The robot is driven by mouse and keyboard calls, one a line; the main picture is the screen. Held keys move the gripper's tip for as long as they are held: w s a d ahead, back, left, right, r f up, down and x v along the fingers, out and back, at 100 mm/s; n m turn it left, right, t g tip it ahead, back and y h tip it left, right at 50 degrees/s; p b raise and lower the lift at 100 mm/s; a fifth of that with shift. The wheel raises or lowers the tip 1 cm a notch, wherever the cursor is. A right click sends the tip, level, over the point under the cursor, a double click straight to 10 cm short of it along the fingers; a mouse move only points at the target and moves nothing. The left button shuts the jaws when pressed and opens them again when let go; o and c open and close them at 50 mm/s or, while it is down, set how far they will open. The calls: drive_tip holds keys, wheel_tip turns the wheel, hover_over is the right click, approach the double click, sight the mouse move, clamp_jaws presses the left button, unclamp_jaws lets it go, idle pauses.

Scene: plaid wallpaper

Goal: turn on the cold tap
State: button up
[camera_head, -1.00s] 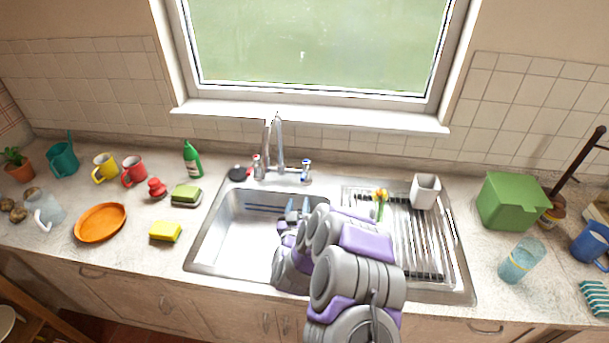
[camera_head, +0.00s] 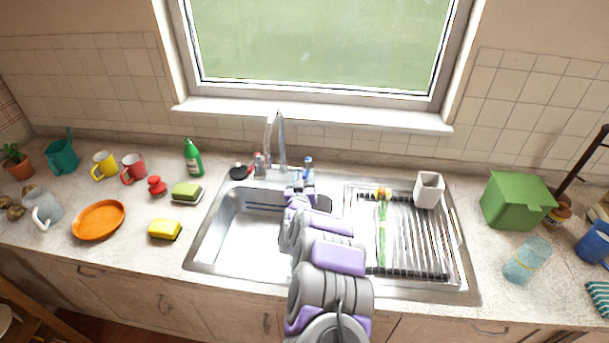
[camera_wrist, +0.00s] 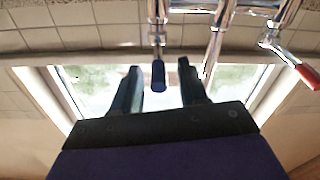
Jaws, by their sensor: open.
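The cold tap (camera_head: 308,164) with its blue-marked handle stands on the right of the sink's back rim. The hot tap handle (camera_head: 250,169) is red and sits left of the spout (camera_head: 281,140). My gripper (camera_head: 301,188) is just in front of the cold tap, mostly hidden by my arm. In the wrist view, which looks upside down, my gripper (camera_wrist: 158,66) is open. The blue cold tap handle (camera_wrist: 158,76) appears between its two fingers, apart from both. How deep it sits between them is unclear. The red handle (camera_wrist: 306,76) is off to the right.
The sink basin (camera_head: 235,247) lies below my arm, with the ribbed drainer (camera_head: 415,245) to its right holding a flower and a white cup (camera_head: 428,189). A green bottle (camera_head: 193,158) stands left of the taps. The window sill (camera_head: 315,115) is behind the spout.

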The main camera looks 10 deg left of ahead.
sight(307, 169)
drive_tip(key=shift+w+f, duration=0.15)
drive_tip(key=shift+w, duration=1.1)
drive_tip(key=shift+c, duration=0.3)
clamp_jaws()
